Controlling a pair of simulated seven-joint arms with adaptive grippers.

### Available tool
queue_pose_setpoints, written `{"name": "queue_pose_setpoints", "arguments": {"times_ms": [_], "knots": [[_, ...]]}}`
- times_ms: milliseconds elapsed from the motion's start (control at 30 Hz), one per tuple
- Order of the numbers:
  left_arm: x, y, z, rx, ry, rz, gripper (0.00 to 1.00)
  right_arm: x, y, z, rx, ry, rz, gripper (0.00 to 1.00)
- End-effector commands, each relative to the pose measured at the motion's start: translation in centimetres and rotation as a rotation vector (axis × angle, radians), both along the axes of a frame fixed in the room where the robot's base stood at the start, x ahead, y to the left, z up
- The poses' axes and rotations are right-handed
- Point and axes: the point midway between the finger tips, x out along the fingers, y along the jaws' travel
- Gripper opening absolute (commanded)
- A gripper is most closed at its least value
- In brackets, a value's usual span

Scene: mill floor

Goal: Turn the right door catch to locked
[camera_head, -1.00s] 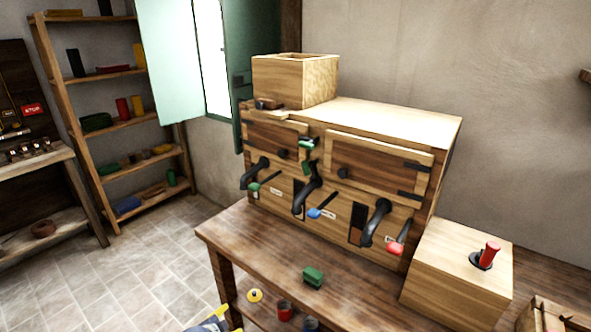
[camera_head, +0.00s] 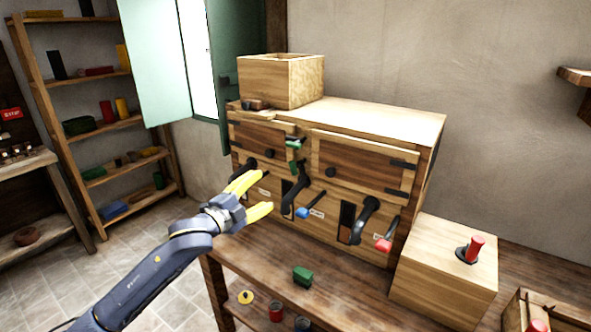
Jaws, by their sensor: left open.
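The wooden mill cabinet (camera_head: 375,115) stands on the table with two doors. The right door (camera_head: 360,160) looks closed and has a dark knob (camera_head: 331,172) at its left side. A small green-and-black fitting (camera_head: 294,143) sits between the doors, by the right door's upper left corner; it may be the catch, but its setting is too small to tell. The left door (camera_head: 258,137) also has a dark knob. My left gripper (camera_head: 263,190), with yellow fingers, is open and empty in front of the cabinet's lower left, covering part of the left spout. My right gripper is out of view.
Black curved spouts (camera_head: 363,220) and blue (camera_head: 302,212) and red (camera_head: 384,245) levers stick out below the doors. A wooden block with a red-handled lever (camera_head: 475,248) stands at the right. A green block (camera_head: 302,276) lies on the table (camera_head: 345,302). An open hopper (camera_head: 285,82) tops the cabinet.

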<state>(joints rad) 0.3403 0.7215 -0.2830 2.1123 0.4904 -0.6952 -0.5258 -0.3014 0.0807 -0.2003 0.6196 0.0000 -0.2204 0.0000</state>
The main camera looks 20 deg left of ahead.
Motion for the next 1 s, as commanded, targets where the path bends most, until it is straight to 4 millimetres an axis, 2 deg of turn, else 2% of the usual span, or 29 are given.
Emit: {"name": "queue_pose_setpoints", "arguments": {"times_ms": [700,1000], "knots": [[11.7,-3.8,0.0,-0.003,0.001,0.001,0.67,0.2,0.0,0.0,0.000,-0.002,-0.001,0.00],[14.8,-4.8,-0.1,-0.002,0.002,0.001,0.67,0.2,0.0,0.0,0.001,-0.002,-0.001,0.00]]}}
